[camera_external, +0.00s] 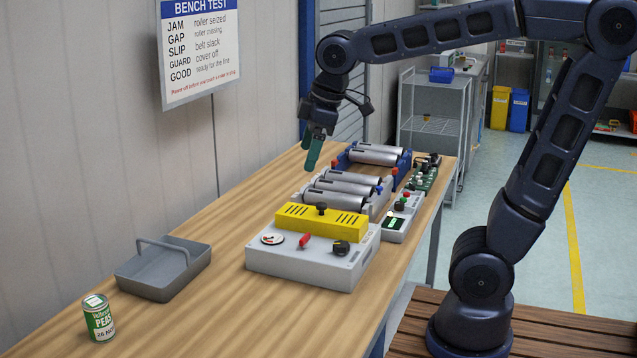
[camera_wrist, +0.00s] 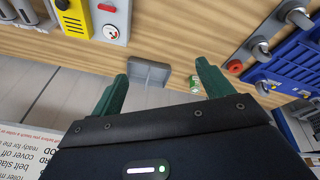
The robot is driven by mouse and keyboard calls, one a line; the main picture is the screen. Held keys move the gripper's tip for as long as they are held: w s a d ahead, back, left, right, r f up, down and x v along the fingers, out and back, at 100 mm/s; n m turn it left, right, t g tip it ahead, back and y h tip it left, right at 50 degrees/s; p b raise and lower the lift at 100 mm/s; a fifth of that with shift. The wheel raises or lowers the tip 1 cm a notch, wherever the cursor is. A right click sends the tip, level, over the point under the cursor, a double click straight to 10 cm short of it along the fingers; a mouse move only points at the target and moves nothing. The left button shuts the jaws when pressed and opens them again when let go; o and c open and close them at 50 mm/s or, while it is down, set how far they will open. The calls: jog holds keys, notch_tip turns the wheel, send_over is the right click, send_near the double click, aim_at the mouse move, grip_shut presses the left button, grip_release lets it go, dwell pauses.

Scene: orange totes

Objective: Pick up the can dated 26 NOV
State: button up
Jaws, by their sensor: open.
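A green and white can (camera_external: 99,318) stands upright on the bench at the lower left of the external view. Its label reads PEAS, and the date below starts with "26 N"; the rest is cut off by the curve. A small green and white thing, seemingly this can (camera_wrist: 195,84), shows beside the right finger in the wrist view, partly hidden. My gripper (camera_external: 313,155) is high above the bench near the rollers, well away from the can. Its two green fingers are apart and empty in the wrist view (camera_wrist: 162,72).
A grey handled tray (camera_external: 150,291) sits between the can and a grey and yellow test box (camera_external: 300,262). Rollers (camera_external: 345,185) and small control boards (camera_external: 425,180) lie behind. The wall with a sign (camera_external: 200,50) borders the bench. Bare wood surrounds the can.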

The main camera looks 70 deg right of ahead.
jog(key=w+a+n+g, duration=0.1)
jog(key=w+a+n, duration=0.4)
jog(key=w, duration=0.7)
jog(key=n+g, duration=0.3)
jog(key=n, duration=1)
send_over(94, 301)
jog(key=s, duration=0.1)
jog(key=f, duration=2.2)
jog(key=shift+d+f, duration=0.25)
jog(key=shift+f, duration=0.1)
jog(key=shift+w+a+f+n, duration=0.15)
jog(key=shift+f+n, duration=0.15)
jog(key=shift+f, duration=0.15)
notch_tip(94, 301, down, 5)
jog(key=shift+f, duration=0.15)
jog(key=shift+w+a+f, duration=0.1)
jog(key=shift+w+f, duration=0.05)
jog(key=shift+f, duration=1.1)
jog(key=shift+w+f, duration=0.1)
jog(key=shift+f, duration=1.15)
jog(key=c, duration=1.3)
jog(key=shift+r, duration=0.15)
